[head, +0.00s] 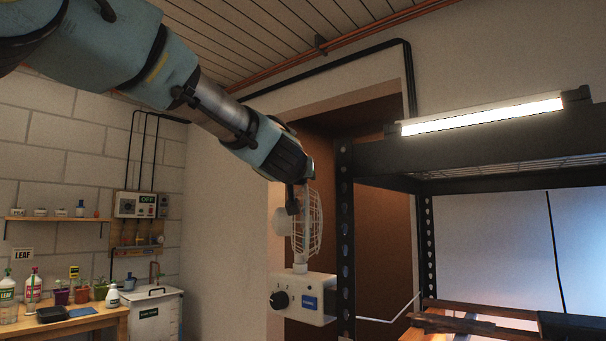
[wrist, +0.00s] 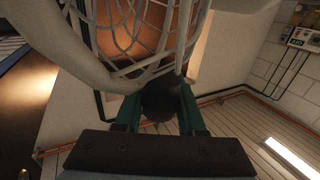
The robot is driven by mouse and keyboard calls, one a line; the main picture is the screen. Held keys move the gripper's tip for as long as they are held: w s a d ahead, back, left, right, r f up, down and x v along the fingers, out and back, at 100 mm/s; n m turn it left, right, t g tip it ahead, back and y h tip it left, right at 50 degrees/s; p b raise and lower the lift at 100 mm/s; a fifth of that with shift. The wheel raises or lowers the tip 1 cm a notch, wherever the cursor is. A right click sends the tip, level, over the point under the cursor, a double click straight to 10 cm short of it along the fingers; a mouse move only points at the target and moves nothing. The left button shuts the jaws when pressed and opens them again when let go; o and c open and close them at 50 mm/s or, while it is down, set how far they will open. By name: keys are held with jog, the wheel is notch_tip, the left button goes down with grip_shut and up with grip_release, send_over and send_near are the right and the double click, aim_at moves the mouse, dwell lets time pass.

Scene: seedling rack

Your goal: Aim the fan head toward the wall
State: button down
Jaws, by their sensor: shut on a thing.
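The fan head (head: 314,222) is a white wire cage with a rounded pale housing (head: 281,221) on its left. It stands upright on a short neck above a white control box (head: 318,285) with a black dial, beside the rack post. The cage shows nearly edge-on in the head view, facing right, toward the rack side. My gripper (head: 293,207) reaches down to the top of the fan head. In the wrist view, my gripper's green fingers (wrist: 160,112) are shut on a dark round knob (wrist: 162,98) next to the fan cage (wrist: 135,28). The knob's mounting is partly hidden.
The black rack (head: 345,240) with a lit lamp (head: 483,114) stands close on the right. A brown doorway panel (head: 385,220) and pale wall (head: 225,215) are behind. A bench (head: 75,325) with pots and bottles is at the lower left, beside a white bin (head: 152,315).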

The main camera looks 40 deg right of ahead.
jog(key=shift+f, duration=0.1)
jog(key=c, duration=0.5)
grip_release()
jog(key=b+v, duration=0.1)
jog(key=v, duration=0.9)
jog(key=shift+s+a+b, duration=0.25)
jog(key=shift+b, duration=0.1)
jog(key=shift+a, duration=0.1)
